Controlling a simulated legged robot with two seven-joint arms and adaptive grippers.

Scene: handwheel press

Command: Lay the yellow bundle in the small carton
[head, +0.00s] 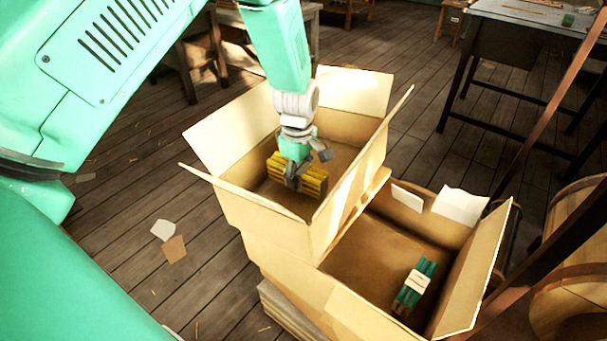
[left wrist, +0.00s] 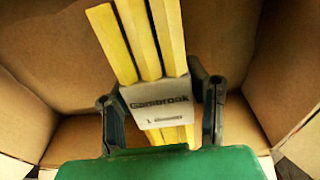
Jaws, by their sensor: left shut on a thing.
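The yellow bundle (head: 312,180) is a set of yellow sticks with a pale band around the middle. My left gripper (head: 292,178) is shut on it and holds it inside the upper, smaller carton (head: 270,226), whose flaps stand open. In the left wrist view the gripper's dark fingers (left wrist: 162,105) sit on both sides of the printed band (left wrist: 160,104) of the bundle (left wrist: 150,40). Whether the bundle touches the carton floor I cannot tell. My right gripper is not in view.
A larger open carton (head: 375,250) stands below and to the right, with a green bundle (head: 415,285) in a pale band inside. A dark table (head: 530,35) is at the back right and a wooden barrel (head: 575,270) at the right. Paper scraps (head: 174,248) lie on the floor.

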